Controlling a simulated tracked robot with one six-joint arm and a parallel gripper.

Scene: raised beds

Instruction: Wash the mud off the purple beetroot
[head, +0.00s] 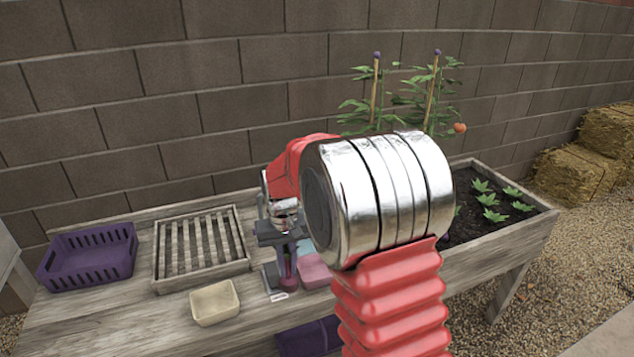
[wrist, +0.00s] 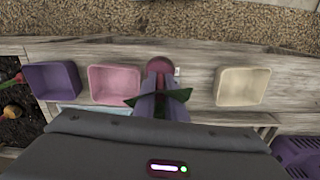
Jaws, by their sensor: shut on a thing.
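My gripper (head: 286,266) points down over the bench and is shut on the purple beetroot (head: 289,285). The beetroot hangs below the fingers, its round dark red-purple root near the bench's front edge. I cannot tell if it touches the bench. In the wrist view, the root (wrist: 160,65) shows beyond my gripper (wrist: 159,104), with green leaves (wrist: 178,95) sticking out at both sides of the fingers. The fingers hide part of the beetroot, and mud on it cannot be made out. A light blue surface (head: 305,246), partly hidden, lies behind my gripper.
A pink bin (wrist: 115,83) and a purple bin (wrist: 52,80) stand on one side of the beetroot, a cream bin (head: 213,303) on the other. A slatted rack (head: 157,262) and a purple crate (head: 88,262) stand at left. A planted bed (head: 520,240) lies at right.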

